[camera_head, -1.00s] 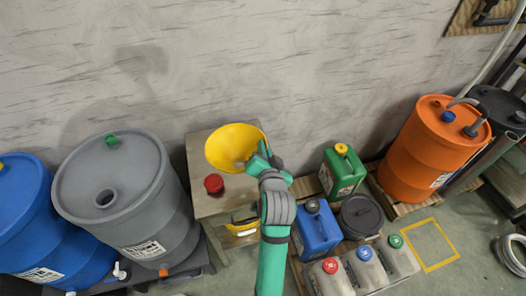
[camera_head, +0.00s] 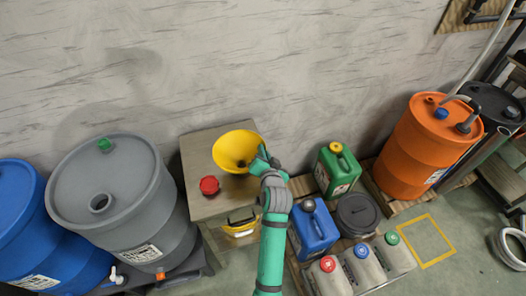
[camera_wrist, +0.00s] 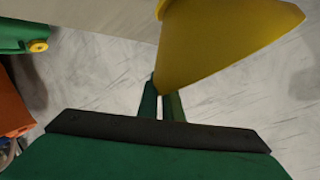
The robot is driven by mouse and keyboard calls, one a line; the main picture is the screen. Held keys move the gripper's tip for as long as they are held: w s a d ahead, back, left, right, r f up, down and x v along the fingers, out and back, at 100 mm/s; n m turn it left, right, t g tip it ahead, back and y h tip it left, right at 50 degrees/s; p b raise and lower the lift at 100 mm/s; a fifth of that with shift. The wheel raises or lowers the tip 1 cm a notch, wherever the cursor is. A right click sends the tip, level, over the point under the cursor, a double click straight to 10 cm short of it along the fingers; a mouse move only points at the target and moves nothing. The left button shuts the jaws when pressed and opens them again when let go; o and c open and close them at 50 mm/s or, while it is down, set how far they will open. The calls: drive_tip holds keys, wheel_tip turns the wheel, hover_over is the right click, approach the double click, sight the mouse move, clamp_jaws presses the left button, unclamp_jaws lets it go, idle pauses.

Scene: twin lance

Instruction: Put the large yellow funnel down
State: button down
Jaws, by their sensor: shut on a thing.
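The large yellow funnel (camera_head: 237,147) is at my gripper (camera_head: 264,156) in the head view, with its wide mouth facing up and tilted toward the camera. It shows over the wooden bench (camera_head: 203,211); whether it touches the top cannot be told. In the wrist view the funnel (camera_wrist: 222,45) fills the upper right, and my gripper (camera_wrist: 161,90) is shut on its rim. The fingertips are partly hidden behind the funnel.
A red cap (camera_head: 209,185) lies on the bench top, left of the funnel. A grey drum (camera_head: 115,200) stands left of the bench. Green (camera_head: 337,170) and blue (camera_head: 312,229) canisters stand right of my arm. The bench's front left part looks clear.

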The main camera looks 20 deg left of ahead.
drive_tip(key=c, duration=1.9)
unclamp_jaws()
drive_tip(key=shift+s, duration=0.1)
